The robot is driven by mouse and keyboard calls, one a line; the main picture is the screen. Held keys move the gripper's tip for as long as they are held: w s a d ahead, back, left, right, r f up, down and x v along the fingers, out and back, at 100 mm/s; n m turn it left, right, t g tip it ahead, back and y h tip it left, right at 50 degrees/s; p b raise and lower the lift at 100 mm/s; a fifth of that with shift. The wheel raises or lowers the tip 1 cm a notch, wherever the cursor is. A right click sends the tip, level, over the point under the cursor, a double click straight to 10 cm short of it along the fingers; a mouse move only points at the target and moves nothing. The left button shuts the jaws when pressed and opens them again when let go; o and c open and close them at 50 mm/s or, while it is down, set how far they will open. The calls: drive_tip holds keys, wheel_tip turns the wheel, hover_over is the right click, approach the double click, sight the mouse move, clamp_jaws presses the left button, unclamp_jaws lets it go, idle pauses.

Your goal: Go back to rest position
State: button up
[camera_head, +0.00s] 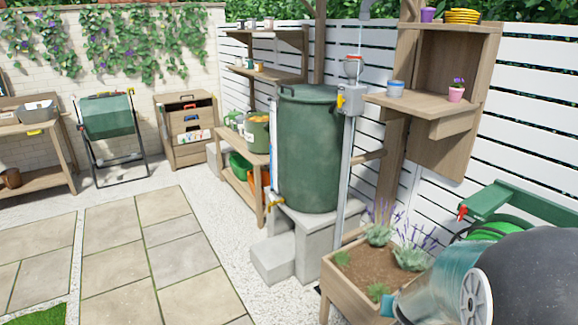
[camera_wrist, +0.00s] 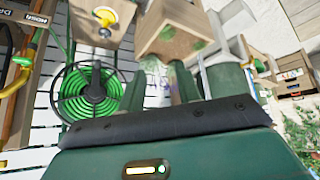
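In the head view, part of my arm, a teal translucent cylinder (camera_head: 437,290) with a pale round disc and a dark rounded link, fills the lower right corner. My gripper's fingers cannot be made out there. In the wrist view the scene appears turned upside down. A dark bolted bar and a green housing with a small lit slot fill the lower part. Green upright shapes stand just beyond the bar, and I cannot tell whether they are fingers. No held object can be made out.
A planter (camera_head: 345,290) with lavender stands beside my arm. A green hose reel (camera_wrist: 88,95) hangs on the white fence. A green rain barrel (camera_head: 308,150) stands on grey blocks. A wooden shelf (camera_head: 430,105) holds small pots. The paving (camera_head: 130,255) at left is clear.

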drive_tip(key=s+a+r+n+y, duration=0.25)
drive_tip(key=s+a+r, duration=0.25)
drive_tip(key=a+r, duration=0.7)
drive_tip(key=s+a+r+n+g, duration=0.1)
drive_tip(key=s+a+r, duration=0.3)
drive_tip(key=s+r, duration=0.4)
drive_tip(key=s, duration=0.3)
drive_tip(key=shift+s+a, duration=0.15)
drive_tip(key=shift+s, duration=0.15)
drive_tip(key=shift+n+y, duration=0.25)
